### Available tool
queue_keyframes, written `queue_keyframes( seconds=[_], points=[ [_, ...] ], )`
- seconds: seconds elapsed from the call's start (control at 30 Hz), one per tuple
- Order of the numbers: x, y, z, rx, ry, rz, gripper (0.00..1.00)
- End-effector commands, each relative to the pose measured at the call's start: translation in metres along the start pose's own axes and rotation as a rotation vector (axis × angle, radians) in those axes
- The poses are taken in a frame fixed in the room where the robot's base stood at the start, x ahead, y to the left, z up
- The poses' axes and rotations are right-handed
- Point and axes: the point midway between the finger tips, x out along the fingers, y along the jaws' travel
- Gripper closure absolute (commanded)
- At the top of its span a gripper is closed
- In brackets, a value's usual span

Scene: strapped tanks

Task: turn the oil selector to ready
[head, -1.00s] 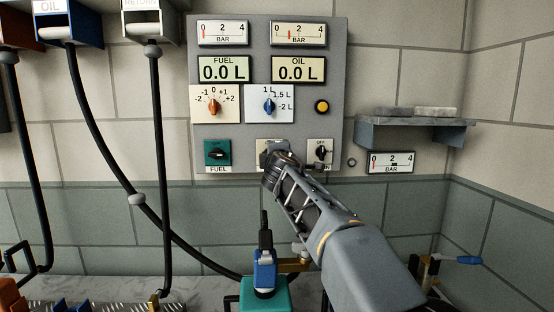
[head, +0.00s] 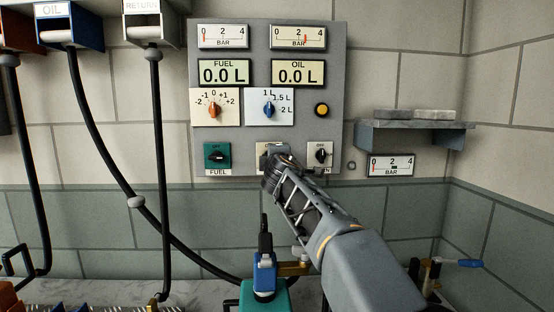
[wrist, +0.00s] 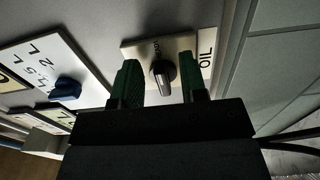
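The oil selector is a black knob (wrist: 163,75) with a pale handle on a cream plate (wrist: 135,53) marked OIL in the wrist view. In the head view its plate (head: 263,160) is mostly hidden behind my arm. My gripper (wrist: 161,88) has green fingers, one on each side of the knob. Gaps show between fingers and knob, so it is open around the knob and does not appear to touch it. Small lettering on the plate is too small to read, so I cannot tell the selector's setting.
A green fuel selector (head: 217,157) is left of it and another black selector (head: 320,155) is close on the right. Dials (head: 269,107) and an oil gauge (head: 299,37) are above. A shelf (head: 413,136) juts out at right. Hoses hang at left.

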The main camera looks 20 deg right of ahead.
Motion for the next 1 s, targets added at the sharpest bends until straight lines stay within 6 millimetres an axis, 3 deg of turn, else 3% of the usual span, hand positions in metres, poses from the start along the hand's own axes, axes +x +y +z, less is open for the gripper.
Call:
queue_keyframes(
  seconds=[0.2, 0.33, 0.7, 1.0],
  points=[
    [-0.002, 0.0, 0.0, -0.001, 0.0, 0.001, 0.61],
    [-0.014, 0.0, 0.0, -0.001, 0.001, 0.002, 0.61],
    [-0.087, -0.001, -0.001, 0.001, 0.003, 0.003, 0.61],
    [-0.129, 0.0, 0.0, 0.0, 0.001, 0.002, 0.61]
  ],
)
